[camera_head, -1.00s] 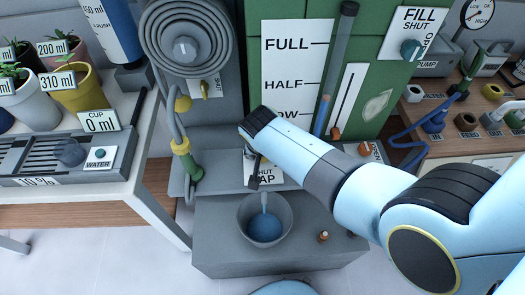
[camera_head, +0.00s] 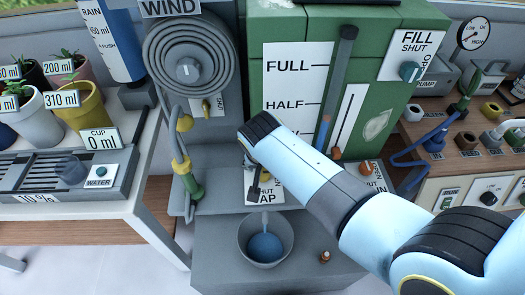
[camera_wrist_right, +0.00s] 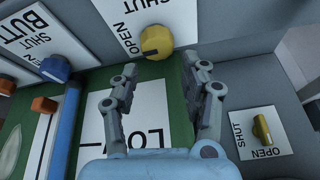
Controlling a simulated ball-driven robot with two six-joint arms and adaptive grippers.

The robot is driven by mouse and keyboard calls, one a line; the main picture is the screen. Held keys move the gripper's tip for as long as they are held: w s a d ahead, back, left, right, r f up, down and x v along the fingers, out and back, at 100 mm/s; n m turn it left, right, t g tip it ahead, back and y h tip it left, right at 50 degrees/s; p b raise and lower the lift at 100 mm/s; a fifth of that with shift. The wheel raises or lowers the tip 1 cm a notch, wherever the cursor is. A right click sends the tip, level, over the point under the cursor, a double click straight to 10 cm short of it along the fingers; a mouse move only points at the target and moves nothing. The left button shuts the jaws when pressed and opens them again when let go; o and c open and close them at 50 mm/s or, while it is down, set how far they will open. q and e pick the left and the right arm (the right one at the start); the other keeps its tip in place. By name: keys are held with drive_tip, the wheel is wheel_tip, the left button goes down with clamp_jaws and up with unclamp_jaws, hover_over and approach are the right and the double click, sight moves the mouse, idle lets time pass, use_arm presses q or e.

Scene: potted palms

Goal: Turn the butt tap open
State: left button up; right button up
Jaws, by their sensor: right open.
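The butt tap shows in the right wrist view as a round yellow knob (camera_wrist_right: 156,41) with a dark mark, on a white plate (camera_wrist_right: 135,20) lettered SHUT and OPEN. My left gripper is not in view.
A grey bowl with blue water (camera_head: 265,247) stands below the tap. A hose reel (camera_head: 188,62) and a brass valve (camera_wrist_right: 262,130) are beside the butt. A blue knob (camera_wrist_right: 54,68) on a BUTT plate is near. A table with pots (camera_head: 80,215) stands at left.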

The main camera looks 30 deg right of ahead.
sight(263, 173)
wheel_tip(263, 173, up, 6)
drive_tip(key=shift+r, duration=0.2)
idle(0.4)
